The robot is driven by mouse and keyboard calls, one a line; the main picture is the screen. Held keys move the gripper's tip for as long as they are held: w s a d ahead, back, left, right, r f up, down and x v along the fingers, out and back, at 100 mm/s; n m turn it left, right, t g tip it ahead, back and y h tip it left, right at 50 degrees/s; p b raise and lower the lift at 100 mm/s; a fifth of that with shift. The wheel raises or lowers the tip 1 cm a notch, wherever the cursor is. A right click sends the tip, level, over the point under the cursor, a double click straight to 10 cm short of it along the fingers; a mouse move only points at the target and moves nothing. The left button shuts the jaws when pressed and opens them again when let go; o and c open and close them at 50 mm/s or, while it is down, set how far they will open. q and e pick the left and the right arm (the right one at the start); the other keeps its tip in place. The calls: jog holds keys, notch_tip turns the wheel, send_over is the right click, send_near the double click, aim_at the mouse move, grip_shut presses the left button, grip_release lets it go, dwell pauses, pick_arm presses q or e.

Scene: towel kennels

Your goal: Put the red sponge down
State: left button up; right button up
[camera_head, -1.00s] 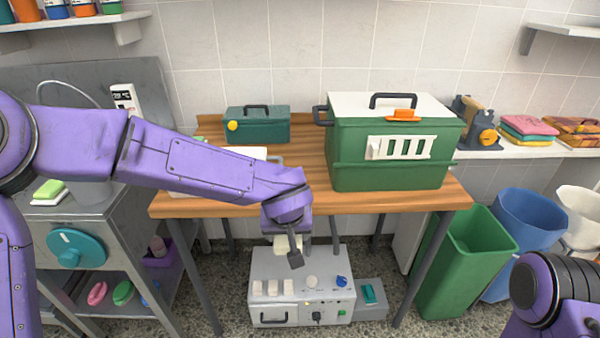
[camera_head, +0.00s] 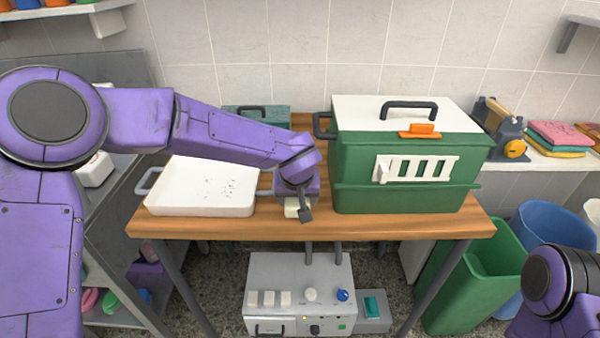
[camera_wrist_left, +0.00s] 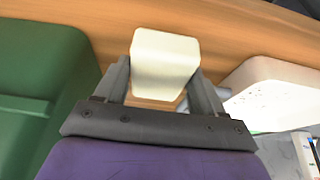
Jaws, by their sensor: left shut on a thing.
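My left gripper (camera_head: 297,212) is over the wooden table (camera_head: 340,226), in the gap between a white tray and a green crate. It is shut on a cream-white block (camera_head: 291,207). In the left wrist view the block (camera_wrist_left: 165,60) sits between the two dark fingers (camera_wrist_left: 165,90), with wood behind it. I cannot tell whether the block touches the wood. No red sponge can be made out. My right gripper is out of view; only part of that arm shows at lower right.
The white tray (camera_head: 200,207) stands left of the gripper. The green crate (camera_head: 400,197) with a white lid stands close on its right. A dark green box (camera_head: 256,115) is partly hidden behind my arm. A grey machine (camera_head: 298,272) is below the table.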

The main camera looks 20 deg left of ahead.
pick_arm(q)
jog(key=w, duration=0.2)
jog(key=w+a, duration=0.1)
jog(key=w, duration=0.1)
jog(key=w+p, duration=0.1)
jog(key=w, duration=0.1)
jog(key=shift+a+f, duration=0.1)
jog(key=shift+a, duration=0.25)
jog(key=shift+w+a, duration=0.15)
jog(key=shift+w, duration=0.5)
jog(key=w, duration=0.1)
jog(key=w+a+p, duration=0.1)
jog(key=w, duration=0.1)
jog(key=shift+f, duration=0.55)
jog(key=shift+w+f, duration=0.1)
jog(key=shift+f, duration=0.15)
jog(key=o, duration=0.7)
jog(key=shift+f, duration=0.15)
jog(key=shift+c, duration=0.2)
